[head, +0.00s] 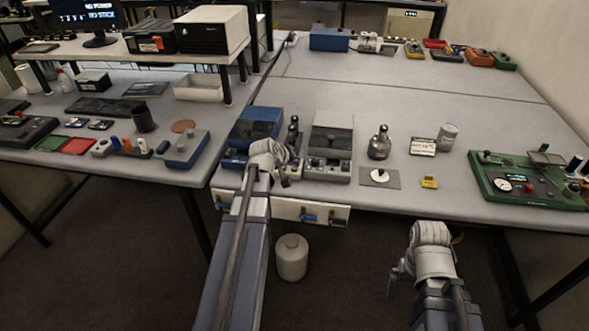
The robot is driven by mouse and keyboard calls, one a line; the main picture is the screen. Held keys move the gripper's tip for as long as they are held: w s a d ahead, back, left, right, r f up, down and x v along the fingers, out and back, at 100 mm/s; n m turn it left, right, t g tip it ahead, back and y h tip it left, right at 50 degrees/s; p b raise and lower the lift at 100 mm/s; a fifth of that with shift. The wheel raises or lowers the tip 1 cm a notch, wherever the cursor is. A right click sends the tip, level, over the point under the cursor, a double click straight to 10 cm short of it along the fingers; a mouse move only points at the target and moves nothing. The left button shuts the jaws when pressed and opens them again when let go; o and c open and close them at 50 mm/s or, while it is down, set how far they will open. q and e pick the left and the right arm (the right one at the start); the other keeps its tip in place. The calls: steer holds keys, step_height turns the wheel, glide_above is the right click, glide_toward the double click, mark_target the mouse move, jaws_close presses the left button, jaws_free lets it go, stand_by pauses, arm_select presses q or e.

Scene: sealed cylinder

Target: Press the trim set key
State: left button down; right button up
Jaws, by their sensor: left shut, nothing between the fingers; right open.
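No key labelled trim set can be read at this size. My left gripper (285,176) is shut and empty, over the front edge of the table, in front of a blue-topped instrument (256,124) and a grey instrument (331,140) with small controls on its front. My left wrist hides part of the blue instrument's front. A green panel (520,182) with a dial, a small lit display and a red button sits at the right. My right gripper (397,277) is open, low in front of the table and apart from everything on it; its fingers are small and partly hidden.
A metal weight-like object (379,142), a plate with a white disc (380,177), a small sign (423,147), a can (447,136) and a yellow block (429,182) stand between the instruments and green panel. A white cylinder (292,257) is below the table.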

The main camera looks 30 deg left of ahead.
stand_by(0.8)
arm_select(q)
steer(key=shift+f+b, duration=0.4)
steer(key=shift+b, duration=0.05)
steer(key=shift+f+b, duration=0.4)
stand_by(0.4)
steer(key=shift+r, duration=0.1)
steer(key=shift+r+p, duration=0.7)
steer(key=shift+p, duration=0.15)
step_height(320, 180, up, 5)
steer(key=p, duration=0.5)
stand_by(0.3)
